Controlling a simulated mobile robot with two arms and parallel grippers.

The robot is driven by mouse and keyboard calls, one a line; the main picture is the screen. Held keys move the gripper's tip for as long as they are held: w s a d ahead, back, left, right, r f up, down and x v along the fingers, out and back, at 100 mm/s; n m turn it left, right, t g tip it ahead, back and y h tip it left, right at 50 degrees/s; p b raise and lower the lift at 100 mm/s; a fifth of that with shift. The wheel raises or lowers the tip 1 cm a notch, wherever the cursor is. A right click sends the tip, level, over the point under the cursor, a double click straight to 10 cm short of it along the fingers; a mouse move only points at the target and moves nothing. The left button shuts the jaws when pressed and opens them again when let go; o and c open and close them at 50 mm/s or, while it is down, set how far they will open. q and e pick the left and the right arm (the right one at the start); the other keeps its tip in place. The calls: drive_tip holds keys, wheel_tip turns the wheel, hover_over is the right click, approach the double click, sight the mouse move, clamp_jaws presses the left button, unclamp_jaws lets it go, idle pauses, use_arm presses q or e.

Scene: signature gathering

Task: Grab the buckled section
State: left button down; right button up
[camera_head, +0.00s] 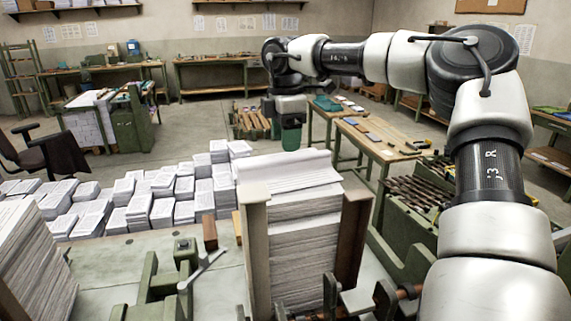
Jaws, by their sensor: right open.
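A tall stack of paper sections (300,255) stands between two upright boards in the middle foreground. The buckled section (287,172) lies on top of it, with its far edge curving up above the flatter sheets. My right arm comes in from the right and arches over the scene. Its gripper (290,138) points down beyond the stack's far edge and appears above the section, apart from it. The gripper is small and seen from behind, so the gap between its fingers is hard to make out; it is open and nothing shows in it. My left gripper is not in view.
A pale upright board (254,250) and a brown one (351,240) flank the stack. Many paper piles (150,200) cover the left side. Another tall stack (32,265) stands at the far left. Green machine parts (160,285) and a metal lever (203,268) occupy the front.

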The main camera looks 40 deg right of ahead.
sight(286, 158)
drive_tip(key=shift+w+d+f, duration=0.1)
drive_tip(key=shift+f, duration=0.3)
wheel_tip(286, 158, down, 4)
drive_tip(key=p, duration=0.3)
drive_tip(key=shift+w+d+f, duration=0.1)
drive_tip(key=shift+f, duration=0.3)
drive_tip(key=c, duration=1)
